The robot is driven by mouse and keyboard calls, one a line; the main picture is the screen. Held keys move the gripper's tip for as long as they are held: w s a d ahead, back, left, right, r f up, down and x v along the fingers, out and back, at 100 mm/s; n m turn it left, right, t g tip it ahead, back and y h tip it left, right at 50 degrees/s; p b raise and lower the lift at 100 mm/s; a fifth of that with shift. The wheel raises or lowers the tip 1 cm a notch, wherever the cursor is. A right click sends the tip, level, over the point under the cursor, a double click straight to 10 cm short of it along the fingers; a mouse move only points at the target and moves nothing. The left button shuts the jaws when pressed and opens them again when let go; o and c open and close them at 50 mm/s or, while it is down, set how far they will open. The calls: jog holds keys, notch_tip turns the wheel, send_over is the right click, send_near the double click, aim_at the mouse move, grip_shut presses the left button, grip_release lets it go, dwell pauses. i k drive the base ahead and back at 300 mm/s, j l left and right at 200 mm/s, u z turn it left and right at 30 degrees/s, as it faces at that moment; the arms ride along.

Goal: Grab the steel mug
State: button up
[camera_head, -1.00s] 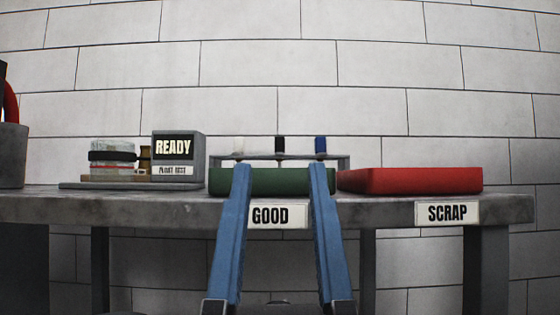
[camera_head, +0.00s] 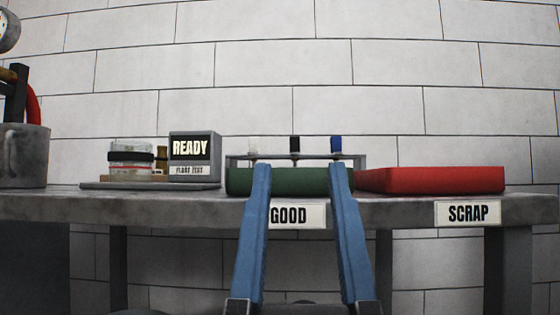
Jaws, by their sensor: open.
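A grey metal mug (camera_head: 22,156) stands at the far left of the bench, partly cut off by the picture's left edge. A handle shows on its front. My gripper (camera_head: 301,172) has two long blue fingers spread apart with nothing between them. The fingers reach up in front of the bench edge and the green tray, well to the right of the mug. How far the fingertips are from the bench cannot be told.
On the grey bench (camera_head: 160,207) are a glass jar (camera_head: 131,157) on a flat base, a READY box (camera_head: 194,154), a green tray (camera_head: 300,181), a red tray (camera_head: 432,180) and a rack (camera_head: 350,160) behind. A gauge (camera_head: 8,30) and red hose (camera_head: 33,103) stand by the mug.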

aim_at(24, 148)
jog(key=j+z, duration=0.5)
jog(key=j, duration=0.8)
jog(key=k, duration=0.05)
